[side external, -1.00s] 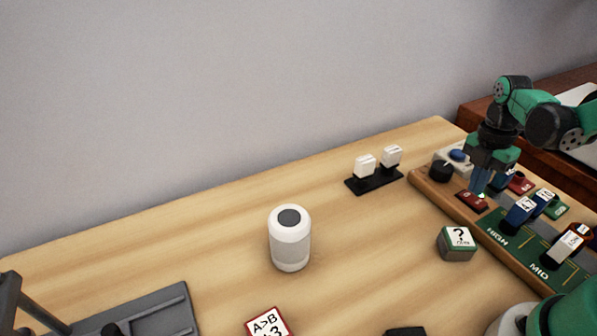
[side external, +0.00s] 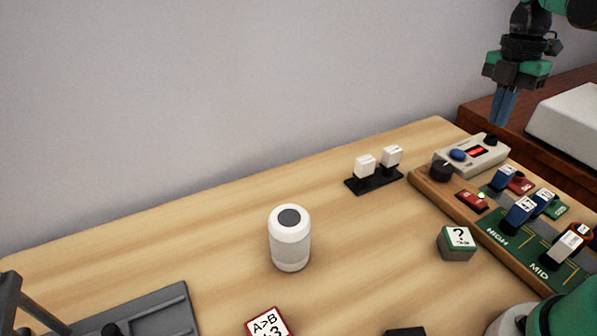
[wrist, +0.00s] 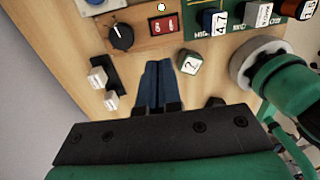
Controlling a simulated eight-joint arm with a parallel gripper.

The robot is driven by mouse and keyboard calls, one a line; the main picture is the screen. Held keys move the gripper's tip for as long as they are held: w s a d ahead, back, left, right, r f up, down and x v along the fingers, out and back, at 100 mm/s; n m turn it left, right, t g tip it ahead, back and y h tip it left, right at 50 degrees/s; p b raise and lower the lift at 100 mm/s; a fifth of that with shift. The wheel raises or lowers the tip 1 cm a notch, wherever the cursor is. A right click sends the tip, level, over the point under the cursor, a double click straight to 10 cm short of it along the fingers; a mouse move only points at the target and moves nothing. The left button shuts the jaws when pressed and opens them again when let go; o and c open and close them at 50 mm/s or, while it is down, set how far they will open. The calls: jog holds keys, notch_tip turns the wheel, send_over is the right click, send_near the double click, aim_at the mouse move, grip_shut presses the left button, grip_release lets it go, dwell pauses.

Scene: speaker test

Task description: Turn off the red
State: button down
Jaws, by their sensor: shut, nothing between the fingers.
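A small red rocker switch (side external: 471,201) sits at the left end of the wooden-edged board; it also shows in the wrist view (wrist: 163,24). I cannot tell which way the rocker is tipped. My gripper (side external: 498,122) is raised in the air above the far end of the board, apart from the switch. Its blue fingers are together and empty in the wrist view (wrist: 157,64).
A black knob (side external: 441,171) stands beside the switch. Behind it is a pale box (side external: 488,161) with a blue button and red display. Labelled blocks (side external: 521,210) stand on the board. A question-mark cube (side external: 457,244) and white speaker (side external: 290,243) stand on the table.

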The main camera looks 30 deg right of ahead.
aim_at(479, 202)
jog(key=shift+s+a, duration=0.1)
jog(key=shift+s, duration=0.6)
jog(key=f, duration=0.4)
jog(key=s+f, duration=0.1)
jog(key=f, duration=0.4)
jog(key=s+f, duration=0.1)
jog(key=f, duration=0.3)
jog(key=shift+f, duration=0.45)
